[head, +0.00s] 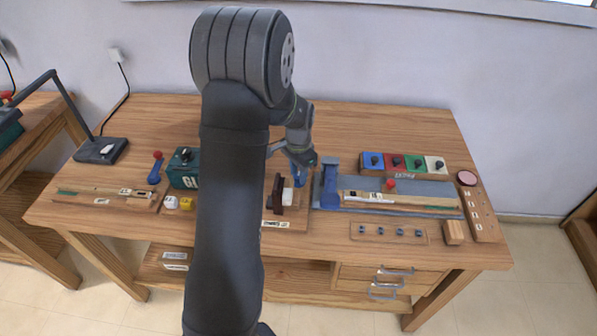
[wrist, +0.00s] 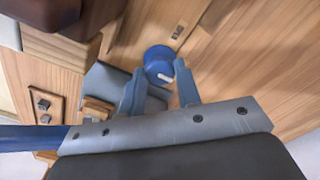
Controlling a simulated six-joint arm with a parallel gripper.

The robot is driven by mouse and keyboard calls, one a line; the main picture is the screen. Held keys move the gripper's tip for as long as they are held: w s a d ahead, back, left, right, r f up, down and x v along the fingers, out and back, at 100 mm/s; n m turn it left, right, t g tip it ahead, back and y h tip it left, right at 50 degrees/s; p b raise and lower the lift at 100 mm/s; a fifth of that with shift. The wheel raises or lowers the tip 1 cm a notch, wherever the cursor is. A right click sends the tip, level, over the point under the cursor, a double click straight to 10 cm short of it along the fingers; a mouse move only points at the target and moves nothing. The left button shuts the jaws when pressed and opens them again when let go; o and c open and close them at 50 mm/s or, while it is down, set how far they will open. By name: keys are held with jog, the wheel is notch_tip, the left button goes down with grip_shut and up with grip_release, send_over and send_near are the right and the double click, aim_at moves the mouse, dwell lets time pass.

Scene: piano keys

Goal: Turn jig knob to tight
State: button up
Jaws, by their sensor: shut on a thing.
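The jig knob (wrist: 158,60) is round and blue with a white pointer mark, seen in the wrist view between my two blue fingertips. My gripper (wrist: 161,77) is shut on the knob from both sides. The pointer mark points toward the lower right of the wrist view. In the head view my gripper (head: 301,162) reaches down just left of the blue upright (head: 330,185) on the grey-blue jig base. The knob's blue side shows only partly there, below the gripper. Any lettering around the knob is too small to read.
A wooden workbench (head: 400,130) carries the fixtures. A row of blue, red, green and white panels (head: 405,164) stands to the right. A teal box (head: 184,170) and a lamp base (head: 100,150) are on the left. My arm hides the bench's middle left.

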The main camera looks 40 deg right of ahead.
jog(key=o, duration=1)
jog(key=shift+c, duration=0.2)
notch_tip(320, 180, up, 18)
jog(key=shift+f, duration=0.25)
notch_tip(320, 180, down, 18)
jog(key=shift+r, duration=0.25)
dwell(0.4)
jog(key=shift+r, duration=0.1)
